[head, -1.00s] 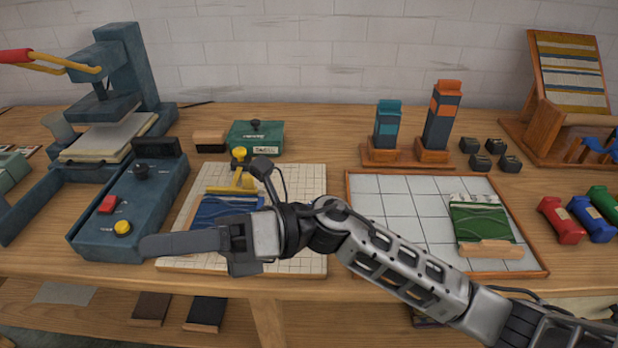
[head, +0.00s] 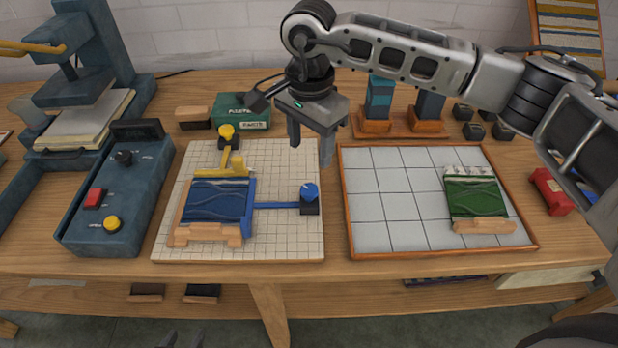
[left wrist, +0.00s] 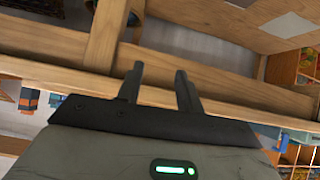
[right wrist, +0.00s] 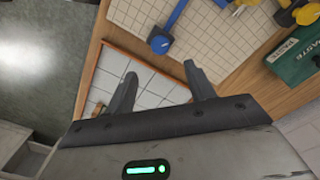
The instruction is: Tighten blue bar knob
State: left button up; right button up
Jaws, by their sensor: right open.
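The blue knob (head: 310,193) sits on a dark block at the right end of the blue bar (head: 275,206), on the gridded board (head: 290,245). The bar's left end meets a wooden frame holding a dark blue woven piece (head: 213,203). My right gripper (head: 310,152) is open and empty, pointing down behind the knob in the head view and apart from it. In the right wrist view, the blue knob (right wrist: 159,42) lies beyond and between the fingertips (right wrist: 161,76). My left gripper (head: 183,341) barely shows at the bottom edge; its fingers (left wrist: 158,77) are open and empty.
A yellow clamp with a yellow knob (head: 226,131) stands at the frame's back. A blue control box (head: 120,195) is left of the board. A tiled tray (head: 375,248) with a green woven piece (head: 472,196) is at the right. A green box (head: 241,111) is behind.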

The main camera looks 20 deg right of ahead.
aim_at(309, 189)
notch_tip(309, 189, down, 10)
jog(key=shift+f+p, duration=0.25)
jog(key=shift+p, duration=0.5)
jog(key=c, duration=1)
